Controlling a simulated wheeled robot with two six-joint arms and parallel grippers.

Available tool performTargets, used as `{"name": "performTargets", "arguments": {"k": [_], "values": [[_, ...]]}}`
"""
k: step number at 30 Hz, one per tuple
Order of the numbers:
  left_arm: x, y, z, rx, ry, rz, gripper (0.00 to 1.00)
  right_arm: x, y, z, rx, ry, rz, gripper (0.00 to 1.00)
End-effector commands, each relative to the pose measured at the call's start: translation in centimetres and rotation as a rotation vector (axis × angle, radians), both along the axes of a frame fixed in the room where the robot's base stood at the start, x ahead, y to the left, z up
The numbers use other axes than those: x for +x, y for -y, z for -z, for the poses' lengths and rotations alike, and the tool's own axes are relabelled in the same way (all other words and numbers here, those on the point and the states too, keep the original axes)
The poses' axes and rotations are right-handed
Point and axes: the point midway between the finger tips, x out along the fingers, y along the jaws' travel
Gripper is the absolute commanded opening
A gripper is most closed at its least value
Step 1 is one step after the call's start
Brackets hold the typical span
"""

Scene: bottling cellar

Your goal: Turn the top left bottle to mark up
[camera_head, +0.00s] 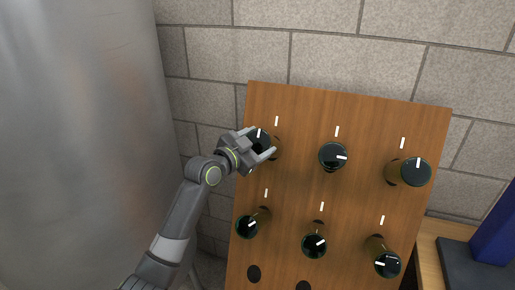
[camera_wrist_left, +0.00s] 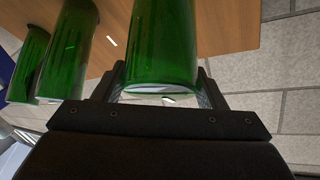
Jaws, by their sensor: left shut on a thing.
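The top left bottle (camera_head: 262,137) sits neck-in in the wooden rack board (camera_head: 300,109), its dark green base facing out. A white mark on its base points nearly straight up, with a white line on the board above it. My left gripper (camera_head: 263,147) is shut around this bottle near its base. In the left wrist view the green bottle (camera_wrist_left: 162,50) stands between the two fingers (camera_wrist_left: 160,88), with part of its white mark showing at the base. My right gripper is in neither view.
Other bottles stick out of the board: top middle (camera_head: 333,156), top right (camera_head: 410,172) and several in the row below. Empty holes (camera_head: 254,273) show lower down. A large metal tank (camera_head: 80,130) stands at left, a stone wall (camera_head: 330,50) behind, a wooden table (camera_head: 445,243) at right.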

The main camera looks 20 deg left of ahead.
Motion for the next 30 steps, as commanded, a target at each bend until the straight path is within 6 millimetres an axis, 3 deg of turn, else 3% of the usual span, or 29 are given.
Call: {"name": "performTargets", "arguments": {"k": [14,15,19,30], "values": [[0.04,-0.09,0.24,0.012,-0.005,0.004,0.42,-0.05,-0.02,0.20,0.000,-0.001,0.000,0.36],[0.04,-0.09,0.24,0.012,-0.005,0.004,0.70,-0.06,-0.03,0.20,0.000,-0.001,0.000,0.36],[0.03,-0.07,0.18,0.010,-0.004,0.005,0.87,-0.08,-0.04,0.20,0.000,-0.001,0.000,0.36],[-0.31,-0.23,0.13,0.009,-0.002,0.004,0.87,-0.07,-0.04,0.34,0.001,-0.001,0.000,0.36]]}}
